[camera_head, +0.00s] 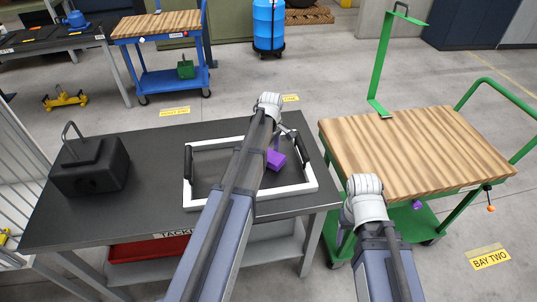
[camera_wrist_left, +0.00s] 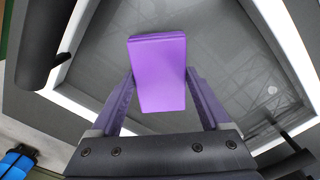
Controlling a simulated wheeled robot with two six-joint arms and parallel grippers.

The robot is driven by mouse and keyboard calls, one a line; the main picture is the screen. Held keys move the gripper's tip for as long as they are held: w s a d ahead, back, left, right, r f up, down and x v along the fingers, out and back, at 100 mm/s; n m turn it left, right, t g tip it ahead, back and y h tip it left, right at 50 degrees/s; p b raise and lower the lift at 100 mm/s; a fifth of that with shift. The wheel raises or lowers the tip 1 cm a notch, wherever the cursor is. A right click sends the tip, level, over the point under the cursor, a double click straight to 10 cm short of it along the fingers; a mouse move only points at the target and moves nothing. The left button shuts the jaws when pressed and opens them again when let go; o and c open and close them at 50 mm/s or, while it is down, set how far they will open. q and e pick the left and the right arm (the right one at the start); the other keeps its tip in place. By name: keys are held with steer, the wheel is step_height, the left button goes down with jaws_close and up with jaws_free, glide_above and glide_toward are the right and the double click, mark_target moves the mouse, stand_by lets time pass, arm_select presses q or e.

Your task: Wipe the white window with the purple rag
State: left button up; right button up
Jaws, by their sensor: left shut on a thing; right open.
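The white window (camera_head: 187,190) lies flat on the dark table, a white frame around a grey glass pane with black grips on its left and right sides. The purple rag (camera_head: 275,160) is a small block over the right half of the pane. My left gripper (camera_head: 277,142) is shut on it, and the left wrist view shows the rag (camera_wrist_left: 158,72) between both fingers, inside the frame. I cannot tell whether it touches the glass. My left arm covers part of the window. My right gripper (camera_head: 343,240) is open, beside the wooden-topped cart, mostly hidden behind its own wrist.
A black case with a handle (camera_head: 90,165) stands at the left of the table (camera_head: 150,215). A green cart with a wooden top (camera_head: 415,150) stands to the right, its top clear. A blue cart (camera_head: 165,70) and blue barrel (camera_head: 268,25) are farther back.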

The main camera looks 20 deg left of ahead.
mark_target(280, 154)
arm_select(q)
steer(key=shift+w+d, duration=0.45)
steer(key=shift+d, duration=0.3)
steer(key=shift+w+d, duration=0.45)
steer(key=shift+d, duration=0.25)
steer(key=shift+r, duration=0.1)
step_height(280, 154, up, 6)
steer(key=p, duration=0.6)
step_height(280, 154, up, 3)
steer(key=p, duration=0.3)
steer(key=shift+s, duration=0.1)
